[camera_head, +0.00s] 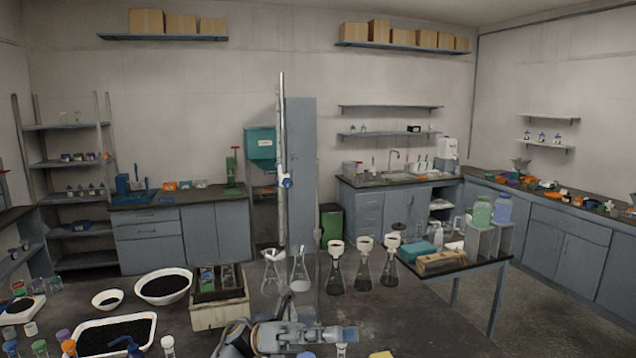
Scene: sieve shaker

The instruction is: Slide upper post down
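A tall thin metal post (282,120) stands upright near the middle of the view, behind the dark work table. A blue clamp (286,182) sits on it about halfway up. The post's lower end is hard to make out behind the glassware. My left gripper (340,334) is low at the bottom centre, over the near part of the table and well below the clamp, apart from the post. Its fingers are too small and foreshortened to tell whether they are open or shut. My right gripper is not in view. No sieve shaker is clearly recognisable.
Glass flasks (335,274) stand in a row on the table behind my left gripper. The table's right front is clear.

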